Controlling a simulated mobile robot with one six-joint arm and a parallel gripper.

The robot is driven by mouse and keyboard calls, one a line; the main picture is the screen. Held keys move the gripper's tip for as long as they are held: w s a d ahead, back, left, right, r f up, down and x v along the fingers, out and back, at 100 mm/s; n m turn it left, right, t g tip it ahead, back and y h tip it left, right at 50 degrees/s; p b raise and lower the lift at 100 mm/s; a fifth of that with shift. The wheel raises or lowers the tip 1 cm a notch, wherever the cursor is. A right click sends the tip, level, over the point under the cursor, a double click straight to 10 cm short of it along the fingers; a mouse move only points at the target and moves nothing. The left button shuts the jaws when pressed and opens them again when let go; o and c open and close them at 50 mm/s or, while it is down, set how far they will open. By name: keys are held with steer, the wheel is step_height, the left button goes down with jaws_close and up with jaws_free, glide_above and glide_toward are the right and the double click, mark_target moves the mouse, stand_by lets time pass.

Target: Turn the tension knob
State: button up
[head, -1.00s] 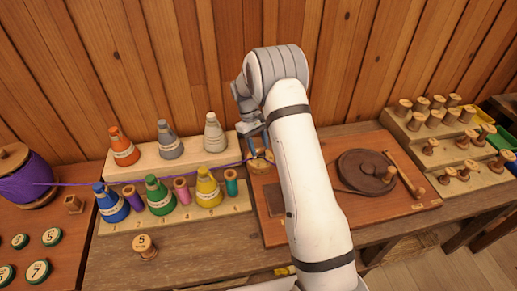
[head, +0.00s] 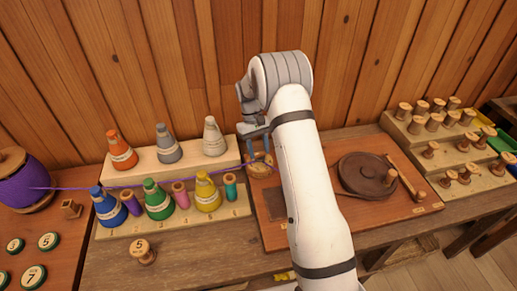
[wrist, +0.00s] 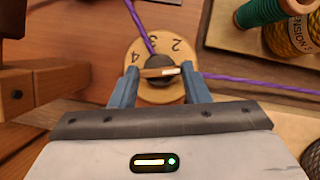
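The tension knob (wrist: 157,80) is a round wooden dial with numbers such as 2, 3 and 4. It has a dark centre and a raised bar (wrist: 160,72) with a white end. In the head view the knob (head: 260,168) is at the left end of the wooden board, partly behind my arm. In the head view my gripper (head: 258,152) is over the knob. A purple thread (head: 160,184) runs to the knob from the purple spool (head: 24,182).
A rack (head: 182,222) of coloured cones and small spools stands left of the knob. A dark turntable (head: 366,176) is on the board (head: 415,200) to the right. A stepped rack (head: 490,182) of wooden spools is farther right. A wooden wall is behind.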

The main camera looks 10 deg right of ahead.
steer(key=o, duration=0.5)
steer(key=shift+c, duration=0.2)
steer(key=b+v, duration=0.1)
steer(key=v, duration=0.6)
steer(key=shift+w+a+r, duration=0.15)
steer(key=shift+w+r, duration=0.1)
steer(key=shift+r, duration=0.1)
